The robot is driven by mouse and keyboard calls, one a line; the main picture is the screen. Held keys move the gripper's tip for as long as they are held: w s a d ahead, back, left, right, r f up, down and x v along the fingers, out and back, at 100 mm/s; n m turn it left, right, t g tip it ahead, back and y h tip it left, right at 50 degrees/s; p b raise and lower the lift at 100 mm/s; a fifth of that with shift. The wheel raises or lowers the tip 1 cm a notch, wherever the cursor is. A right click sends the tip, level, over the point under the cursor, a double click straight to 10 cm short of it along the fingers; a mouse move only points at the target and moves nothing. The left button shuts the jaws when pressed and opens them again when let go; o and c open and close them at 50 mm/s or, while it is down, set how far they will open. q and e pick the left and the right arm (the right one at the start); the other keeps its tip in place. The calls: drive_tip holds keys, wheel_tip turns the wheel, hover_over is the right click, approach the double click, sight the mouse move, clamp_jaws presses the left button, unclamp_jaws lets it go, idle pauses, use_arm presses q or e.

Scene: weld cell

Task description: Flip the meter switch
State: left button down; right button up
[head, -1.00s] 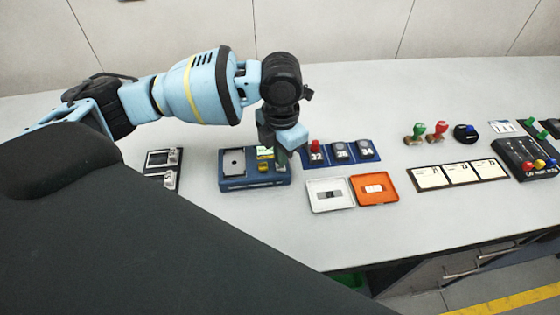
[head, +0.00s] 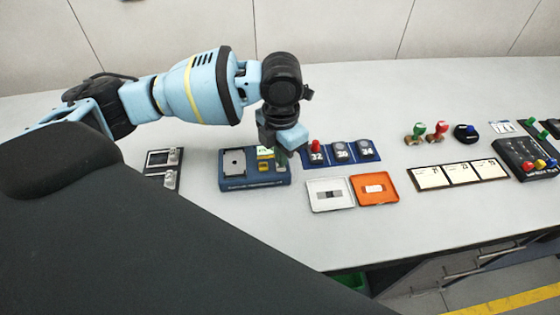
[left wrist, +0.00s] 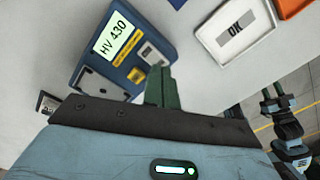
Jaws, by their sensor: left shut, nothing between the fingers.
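The meter (head: 232,185) is a blue box on the bench in the head view, with a pale grey plate on its left part. In the left wrist view the meter (left wrist: 77,40) shows a lit display reading HV 430, a yellow label and small light switch-like parts (left wrist: 150,54) beside it. Which way the switch is set I cannot tell. My left gripper (head: 281,158) is shut and empty, over the meter's right end. Its dark green fingers (left wrist: 161,86) appear beside the meter's edge in the left wrist view; contact is unclear.
Numbered blocks on a blue base (head: 343,160) stand close right of my left gripper. A white tray (head: 318,208) and an orange tray (head: 377,203) lie in front. Stamps (head: 438,130) and cards (head: 458,175) are farther right. A black panel (head: 162,158) lies left.

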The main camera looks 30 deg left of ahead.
use_arm(q)
drive_tip(key=shift+f, duration=0.5)
use_arm(e)
drive_tip(key=shift+s+f, duration=0.15)
drive_tip(key=shift+f, duration=0.05)
idle(0.6)
use_arm(q)
drive_tip(key=shift+f, duration=0.3)
use_arm(e)
drive_tip(key=shift+a+f, duration=0.1)
